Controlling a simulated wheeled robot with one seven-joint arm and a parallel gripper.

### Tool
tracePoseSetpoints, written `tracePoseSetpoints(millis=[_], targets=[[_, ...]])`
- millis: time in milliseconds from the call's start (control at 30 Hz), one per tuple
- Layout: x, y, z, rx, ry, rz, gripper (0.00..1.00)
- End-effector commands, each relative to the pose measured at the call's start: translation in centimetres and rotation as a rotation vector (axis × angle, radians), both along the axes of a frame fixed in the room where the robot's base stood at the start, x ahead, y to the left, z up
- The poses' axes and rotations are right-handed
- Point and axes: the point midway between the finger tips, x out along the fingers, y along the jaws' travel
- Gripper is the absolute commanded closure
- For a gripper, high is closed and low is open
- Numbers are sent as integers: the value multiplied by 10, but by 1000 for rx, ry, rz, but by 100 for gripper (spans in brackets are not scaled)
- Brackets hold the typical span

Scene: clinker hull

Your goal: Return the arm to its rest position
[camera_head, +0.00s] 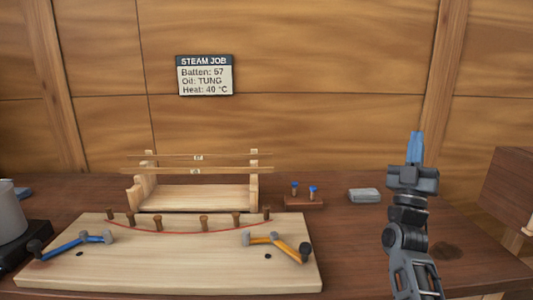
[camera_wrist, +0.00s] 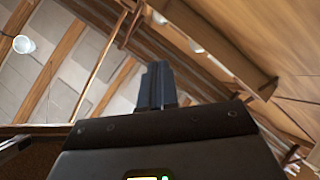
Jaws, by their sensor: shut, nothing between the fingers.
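My gripper (camera_head: 415,148) is raised upright over the right part of the bench in the head view, its blue fingers pointing up. The fingers are together with nothing between them. My grey arm comes up from the bottom edge below it. In the wrist view my gripper (camera_wrist: 157,85) shows as dark fingers against the roof, and the camera looks up at the ceiling. The gripper touches nothing that I can see.
On the dark bench (camera_head: 360,240) lies a pale board (camera_head: 180,270) with several wooden pegs, a red curved line and two clamps, blue (camera_head: 70,244) and orange (camera_head: 275,240). Behind it stand a batten rack (camera_head: 200,195), a small peg block (camera_head: 304,203) and a grey block (camera_head: 364,195).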

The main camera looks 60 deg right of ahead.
Motion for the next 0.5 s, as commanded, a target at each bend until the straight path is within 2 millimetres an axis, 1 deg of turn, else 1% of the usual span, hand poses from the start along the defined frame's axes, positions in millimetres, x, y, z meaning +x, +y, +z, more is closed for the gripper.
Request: tracePoseSetpoints(millis=[33,100,167,200,267,300,367,400,467,500], targets=[[15,17,-13,17,52,77,100],[33,40,-30,47,107,182,100],[46,60,-45,76,156,271,100],[54,75,-55,97,185,330,100],[64,97,-71,134,231,417,100],[69,113,-81,161,258,473,100],[74,136,-97,203,303,556,100],[77,152,-107,235,330,609,100],[79,177,-123,284,371,689,100],[78,193,-132,319,397,739,100]])
